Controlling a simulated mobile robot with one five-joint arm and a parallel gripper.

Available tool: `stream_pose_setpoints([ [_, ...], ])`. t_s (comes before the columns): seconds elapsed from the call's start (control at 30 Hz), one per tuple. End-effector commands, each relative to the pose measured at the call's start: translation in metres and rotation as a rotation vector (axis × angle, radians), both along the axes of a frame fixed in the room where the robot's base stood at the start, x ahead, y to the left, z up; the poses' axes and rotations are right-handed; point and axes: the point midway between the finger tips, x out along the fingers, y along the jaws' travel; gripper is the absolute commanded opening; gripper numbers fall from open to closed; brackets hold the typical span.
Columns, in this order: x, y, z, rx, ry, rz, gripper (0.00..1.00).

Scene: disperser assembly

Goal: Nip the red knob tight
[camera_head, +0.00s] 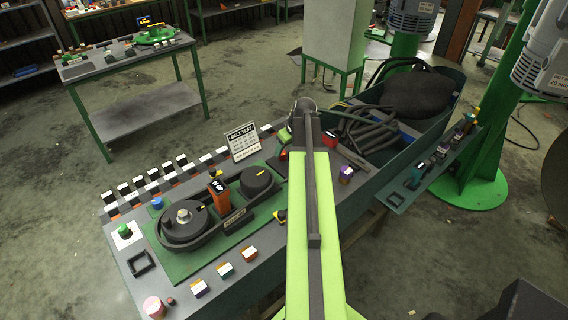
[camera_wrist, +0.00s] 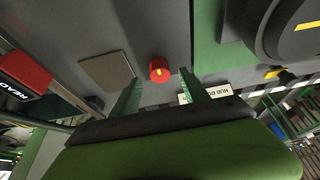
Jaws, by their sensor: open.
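The knob shows between the fingertips, with a visible gap on each side. No contact shows, and I cannot tell how far the tips stand off the panel. In the head view my arm reaches over the bench and hides most of my gripper.
A white label (camera_wrist: 205,93) lies beside the right finger. A black disc (camera_wrist: 292,30) is at the right and a red box (camera_wrist: 22,75) at the left. In the head view, a belt-test sign (camera_head: 243,141) and a green plate with two pulleys (camera_head: 186,222) are left of my arm.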

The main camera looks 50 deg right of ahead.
Motion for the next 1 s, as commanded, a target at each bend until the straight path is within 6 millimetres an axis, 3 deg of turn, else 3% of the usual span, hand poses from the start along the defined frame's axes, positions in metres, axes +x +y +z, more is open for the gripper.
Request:
stream_pose_setpoints([
  [0.03,0.005,-0.001,-0.02,0.0,0.0,0.001,0.53],
  [0.13,0.011,-0.002,-0.031,0.0,0.0,0.001,0.53],
  [0.47,0.013,-0.002,-0.031,-0.001,0.0,-0.001,0.53],
  [0.87,0.012,-0.002,-0.031,0.0,0.001,-0.001,0.01],
  [1.0,0.012,-0.002,-0.032,0.0,0.001,-0.002,0.0],
])
